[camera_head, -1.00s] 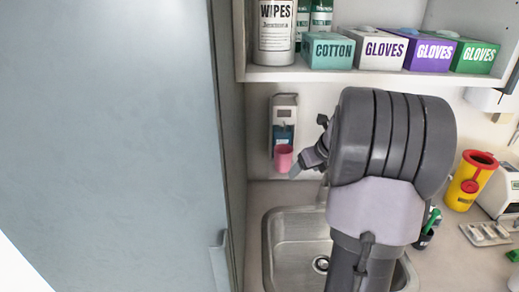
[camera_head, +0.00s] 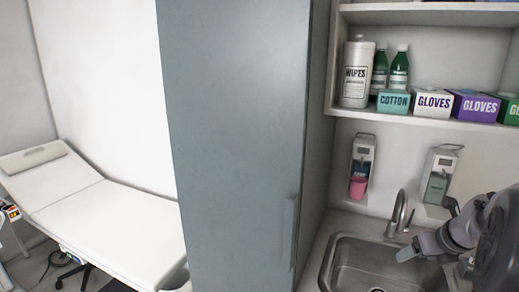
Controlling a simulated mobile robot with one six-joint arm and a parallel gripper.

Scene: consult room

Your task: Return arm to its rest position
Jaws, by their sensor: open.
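My gripper (camera_head: 408,252) is at the lower right, in front of the sink, with its fingertips pointing left. It is open and nothing shows between its fingers. My arm is partly cut off by the right edge.
A steel sink (camera_head: 340,262) with a tap (camera_head: 397,212) lies below my gripper. A second dispenser (camera_head: 438,177) hangs on the wall. The shelf (camera_head: 430,122) holds wipes, bottles and boxes. A tall grey cabinet (camera_head: 235,140) stands left, with an examination couch (camera_head: 110,220) beyond.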

